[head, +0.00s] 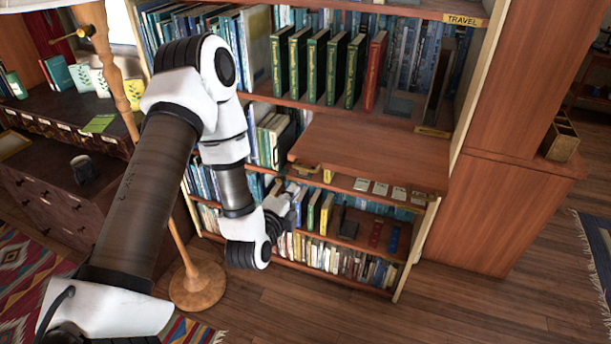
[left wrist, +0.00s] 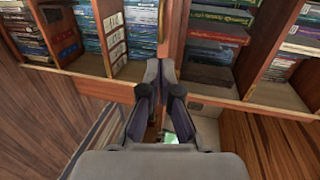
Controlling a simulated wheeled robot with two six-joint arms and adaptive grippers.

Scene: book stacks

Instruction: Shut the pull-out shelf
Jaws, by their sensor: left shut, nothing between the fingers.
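The pull-out shelf (head: 385,150) is a reddish-brown wooden board at mid-height of the bookcase. It sticks out in front of the bookcase, with nothing lying on it. A small brass fitting (head: 305,169) shows at its front left corner. My left gripper (head: 287,203) is below and to the left of that corner, in front of the lower book rows, and looks apart from the board. In the left wrist view its fingers (left wrist: 163,92) are together and empty, with bookcase boards and books beyond. My right gripper is not in view.
A round wooden stand base (head: 198,286) and its pole are close to my left arm. A dark drawer cabinet (head: 55,195) stands at the left. Green and red books (head: 330,65) stand above the shelf. The floor (head: 480,300) at the right is clear.

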